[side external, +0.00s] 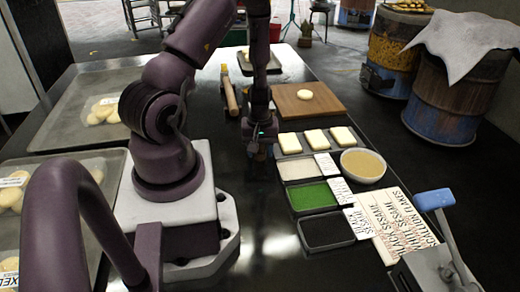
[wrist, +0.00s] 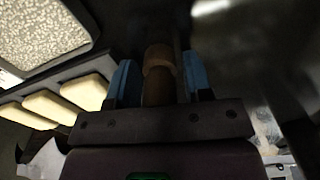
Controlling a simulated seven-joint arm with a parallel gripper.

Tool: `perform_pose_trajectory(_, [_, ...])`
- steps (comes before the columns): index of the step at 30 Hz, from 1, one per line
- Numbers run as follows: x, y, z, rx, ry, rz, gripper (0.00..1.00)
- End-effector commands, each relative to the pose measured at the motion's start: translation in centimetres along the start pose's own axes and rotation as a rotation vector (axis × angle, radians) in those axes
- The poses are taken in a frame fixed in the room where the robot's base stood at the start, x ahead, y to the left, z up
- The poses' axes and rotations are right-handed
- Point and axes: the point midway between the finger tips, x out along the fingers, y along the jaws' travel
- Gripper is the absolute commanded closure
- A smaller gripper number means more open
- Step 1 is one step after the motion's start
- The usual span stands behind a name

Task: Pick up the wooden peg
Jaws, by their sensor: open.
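A brown wooden cylinder, the wooden peg (wrist: 158,58), shows in the wrist view between the two blue fingers, with a thicker far end and a narrower part near the palm. My gripper (wrist: 157,78) is open around it, with a dark gap on its right side; whether a finger touches it I cannot tell. In the side view my gripper (side external: 260,150) points down just above the dark counter, left of the butter tray. The peg cannot be made out there, where the gripper may hide it.
Pale blocks on a tray (side external: 275,146) lie close right of the gripper. Trays of green (side external: 313,195) and dark (side external: 326,229) toppings and a round bowl (side external: 363,165) stand nearby. A wooden roller (side external: 230,95) and a cutting board (side external: 308,107) lie behind. The counter left of the gripper is clear.

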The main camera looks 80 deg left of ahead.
Motion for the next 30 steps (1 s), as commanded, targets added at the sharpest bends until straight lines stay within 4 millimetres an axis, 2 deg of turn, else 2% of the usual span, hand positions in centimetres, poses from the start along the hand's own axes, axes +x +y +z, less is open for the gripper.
perform_pose_trajectory(2, [0.0, 0.0, 0.0, 0.000, 0.000, 0.000, 0.54])
perform_pose_trajectory(6, [0.0, 0.0, 0.0, 0.000, 0.000, 0.000, 0.86])
perform_pose_trajectory(7, [0.0, 0.0, 0.0, 0.000, 0.000, 0.000, 0.88])
perform_pose_trajectory(15, [-0.1, 0.0, 0.0, 0.000, 0.000, 0.000, 0.88])
perform_pose_trajectory(20, [-0.9, 0.0, -0.1, 0.001, 0.002, 0.000, 0.88])
perform_pose_trajectory(23, [-2.2, 0.1, -0.1, 0.002, 0.004, 0.002, 0.88])
perform_pose_trajectory(30, [-6.8, 0.1, -0.1, 0.004, 0.005, 0.003, 0.88])
